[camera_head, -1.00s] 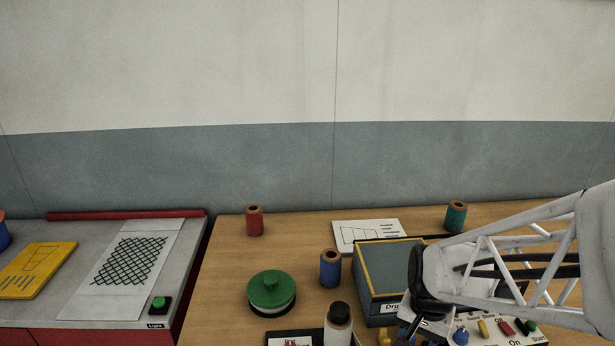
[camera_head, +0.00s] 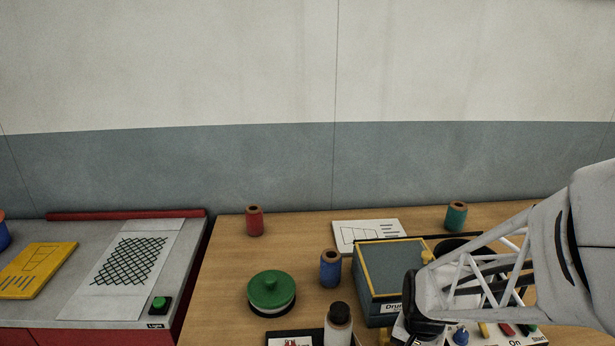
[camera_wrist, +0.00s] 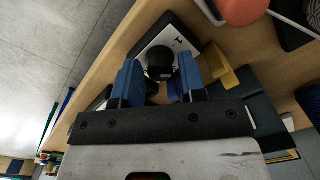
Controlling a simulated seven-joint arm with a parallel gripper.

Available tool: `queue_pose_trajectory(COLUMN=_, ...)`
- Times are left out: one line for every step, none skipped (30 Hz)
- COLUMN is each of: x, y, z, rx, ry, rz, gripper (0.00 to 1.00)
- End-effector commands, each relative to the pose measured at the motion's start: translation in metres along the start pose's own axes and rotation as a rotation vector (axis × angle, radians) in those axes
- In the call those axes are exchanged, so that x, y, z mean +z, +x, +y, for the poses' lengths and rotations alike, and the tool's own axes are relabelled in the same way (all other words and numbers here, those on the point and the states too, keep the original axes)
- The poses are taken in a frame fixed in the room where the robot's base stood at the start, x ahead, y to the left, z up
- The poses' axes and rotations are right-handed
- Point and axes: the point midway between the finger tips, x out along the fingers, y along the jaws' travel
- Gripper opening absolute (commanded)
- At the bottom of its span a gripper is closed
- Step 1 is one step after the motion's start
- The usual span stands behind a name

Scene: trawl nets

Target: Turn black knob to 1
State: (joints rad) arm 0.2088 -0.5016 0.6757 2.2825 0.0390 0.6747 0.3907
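The number marks around the knob are not readable. In the head view, my arm hides the black knob and my fingertips. Part of the white control panel (camera_head: 487,342) shows there, with a blue knob (camera_head: 461,335) and the words "On" and "Start".
A yellow part (camera_wrist: 228,70) is close to my right finger in the wrist view. In the head view, a grey box with yellow edges (camera_head: 383,280) stands behind the panel. A white bottle (camera_head: 338,328), a green-lidded pot (camera_head: 271,290) and a blue spool (camera_head: 331,268) stand left of it.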

Motion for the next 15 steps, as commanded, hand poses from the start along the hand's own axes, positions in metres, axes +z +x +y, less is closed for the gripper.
queue_pose_trajectory(x=0.0000, y=-0.0001, z=0.0000, rx=0.000, ry=0.000, rz=0.000, gripper=0.31)
queue_pose_trajectory(x=0.0000, y=-0.0001, z=0.0000, rx=0.000, ry=0.000, rz=0.000, gripper=0.26)
queue_pose_trajectory(x=0.0000, y=-0.0001, z=0.0000, rx=0.000, ry=0.000, rz=0.000, gripper=0.20)
queue_pose_trajectory(x=0.0000, y=-0.0001, z=0.0000, rx=0.000, ry=0.000, rz=0.000, gripper=0.15)
queue_pose_trajectory(x=0.0000, y=-0.0001, z=0.0000, rx=0.000, ry=0.000, rz=0.000, gripper=0.11)
queue_pose_trajectory(x=0.0000, y=-0.0001, z=0.0000, rx=0.000, ry=0.000, rz=0.000, gripper=0.05)
queue_pose_trajectory(x=0.0000, y=-0.0001, z=0.0000, rx=0.000, ry=0.000, rz=0.000, gripper=0.01)
queue_pose_trajectory(x=0.0000, y=-0.0001, z=0.0000, rx=0.000, ry=0.000, rz=0.000, gripper=0.01)
queue_pose_trajectory(x=0.0000, y=-0.0001, z=0.0000, rx=0.000, ry=-0.001, rz=0.000, gripper=0.01)
queue_pose_trajectory(x=-0.0001, y=-0.0002, z=0.0000, rx=0.000, ry=-0.001, rz=0.000, gripper=0.01)
queue_pose_trajectory(x=0.0000, y=-0.0002, z=0.0000, rx=0.000, ry=-0.002, rz=0.000, gripper=0.01)
queue_pose_trajectory(x=0.0000, y=-0.0002, z=0.0000, rx=0.000, ry=-0.005, rz=0.000, gripper=0.01)
queue_pose_trajectory(x=-0.0001, y=-0.0002, z=0.0000, rx=0.000, ry=-0.008, rz=0.000, gripper=0.01)
queue_pose_trajectory(x=-0.0001, y=-0.0002, z=0.0000, rx=0.000, ry=-0.012, rz=0.000, gripper=0.01)
queue_pose_trajectory(x=-0.0001, y=-0.0003, z=0.0000, rx=0.000, ry=-0.020, rz=0.000, gripper=0.01)
